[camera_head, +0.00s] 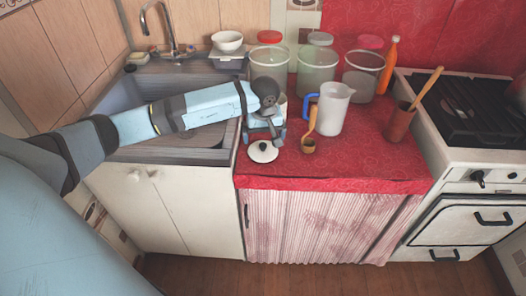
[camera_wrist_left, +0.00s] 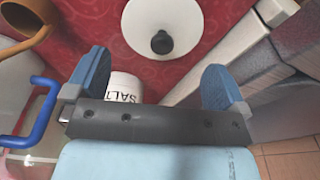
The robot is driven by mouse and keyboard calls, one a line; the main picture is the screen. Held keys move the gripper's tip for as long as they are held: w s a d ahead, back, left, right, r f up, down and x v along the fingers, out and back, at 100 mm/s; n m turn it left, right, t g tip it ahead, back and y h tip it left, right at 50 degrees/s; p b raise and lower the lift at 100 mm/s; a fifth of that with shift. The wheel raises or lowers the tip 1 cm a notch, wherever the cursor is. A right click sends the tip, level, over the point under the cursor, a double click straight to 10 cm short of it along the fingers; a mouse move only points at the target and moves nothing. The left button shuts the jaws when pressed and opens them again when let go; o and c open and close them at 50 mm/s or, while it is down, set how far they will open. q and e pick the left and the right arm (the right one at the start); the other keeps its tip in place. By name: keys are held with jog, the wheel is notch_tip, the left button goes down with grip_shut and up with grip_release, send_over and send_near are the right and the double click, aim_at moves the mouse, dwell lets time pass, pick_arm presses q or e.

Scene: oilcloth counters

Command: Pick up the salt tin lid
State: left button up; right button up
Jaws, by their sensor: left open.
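The salt tin lid (camera_head: 262,151) is a round white disc with a dark knob. It lies on the red oilcloth (camera_head: 345,165) near the counter's left edge. In the left wrist view the lid (camera_wrist_left: 162,28) shows at the top, ahead of the fingers and apart from them. The white salt tin (camera_wrist_left: 124,86) with "SALT" lettering is partly hidden behind my left gripper (camera_wrist_left: 158,85), near its left finger. My left gripper (camera_head: 262,118) is open and empty above the counter, just behind the lid in the head view. My right gripper is not in view.
Clear canisters (camera_head: 316,72) line the back. The sink (camera_head: 190,140) lies left and the stove (camera_head: 470,120) right. The front right oilcloth is clear.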

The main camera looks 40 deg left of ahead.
aim_at(263, 145)
pick_arm(q)
notch_tip(263, 145, down, 4)
jog(key=shift+a+f, duration=0.1)
jog(key=shift+f, duration=0.15)
jog(key=shift+s, duration=0.1)
jog(key=c, duration=1.8)
